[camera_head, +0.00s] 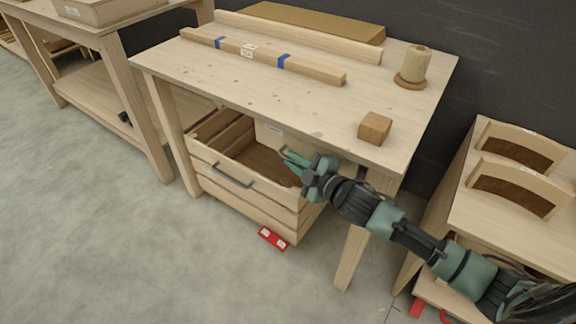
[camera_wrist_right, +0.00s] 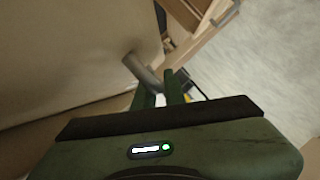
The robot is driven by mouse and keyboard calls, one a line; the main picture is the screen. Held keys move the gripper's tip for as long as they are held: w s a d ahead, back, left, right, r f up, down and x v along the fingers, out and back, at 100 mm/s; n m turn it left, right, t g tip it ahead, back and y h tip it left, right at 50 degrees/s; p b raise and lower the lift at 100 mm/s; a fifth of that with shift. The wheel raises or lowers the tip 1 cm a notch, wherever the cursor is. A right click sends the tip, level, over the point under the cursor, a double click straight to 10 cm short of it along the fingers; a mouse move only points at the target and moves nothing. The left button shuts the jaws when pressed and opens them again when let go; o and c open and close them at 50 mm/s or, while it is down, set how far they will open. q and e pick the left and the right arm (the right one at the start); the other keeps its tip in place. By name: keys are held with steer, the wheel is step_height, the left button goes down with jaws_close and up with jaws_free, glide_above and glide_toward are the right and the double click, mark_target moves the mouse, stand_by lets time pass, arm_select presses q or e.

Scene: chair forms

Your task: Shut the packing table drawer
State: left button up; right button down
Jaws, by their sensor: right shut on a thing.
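The packing table (camera_head: 270,100) has a pale wooden top. Under its front edge is a plain beige drawer front (camera_head: 272,133) with a small label, partly hidden by the tabletop; how far out it is I cannot tell. It fills the left of the right wrist view (camera_wrist_right: 65,60), with a grey bar handle (camera_wrist_right: 140,70) on it. My right gripper (camera_head: 288,161), dark with green parts, is at this handle, and its fingers (camera_wrist_right: 163,85) are shut on it. My left gripper is not in view.
A slatted open crate (camera_head: 215,158) with a dark pull (camera_head: 232,175) stands under the table, left of my gripper. A wooden block (camera_head: 375,128), a spool (camera_head: 414,66) and long boards (camera_head: 262,55) lie on top. Chair-back pieces (camera_head: 515,187) stand at right.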

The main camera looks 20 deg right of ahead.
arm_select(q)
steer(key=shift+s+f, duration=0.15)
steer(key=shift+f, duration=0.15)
arm_select(e)
steer(key=shift+w+d, duration=0.3)
steer(key=shift+d, duration=0.15)
steer(key=c, duration=1.8)
jaws_free()
steer(key=shift+o, duration=0.2)
